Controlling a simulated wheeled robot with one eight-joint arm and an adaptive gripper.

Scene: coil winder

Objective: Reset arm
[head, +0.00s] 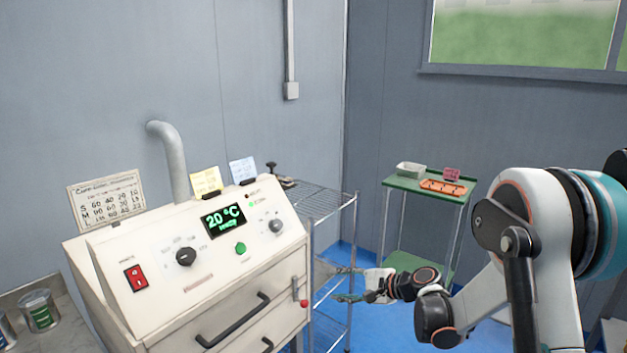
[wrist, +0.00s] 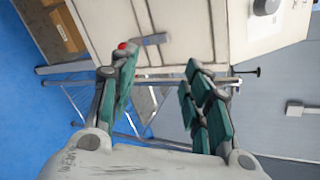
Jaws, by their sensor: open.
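My gripper (wrist: 158,95) is open and empty in the wrist view, its teal-padded fingers spread apart. In the head view my gripper (head: 352,284) is small and partly blurred against the wire rack, right of the cream oven-like machine (head: 225,283). My white arm reaches in from the right of the head view. The machine's display (head: 223,217) shows 20 °C with a small green word below. Its drawers or doors with dark handles look shut. In the wrist view the machine (wrist: 185,30) and its red-knobbed latch (wrist: 122,46) lie beyond the fingers.
A wire rack (head: 325,205) stands right behind the machine. A green cart (head: 408,192) with an orange tray (head: 443,187) and a pale bin (head: 410,169) stands at the back. A can (head: 40,311) is at lower left. Blue floor shows between rack and cart.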

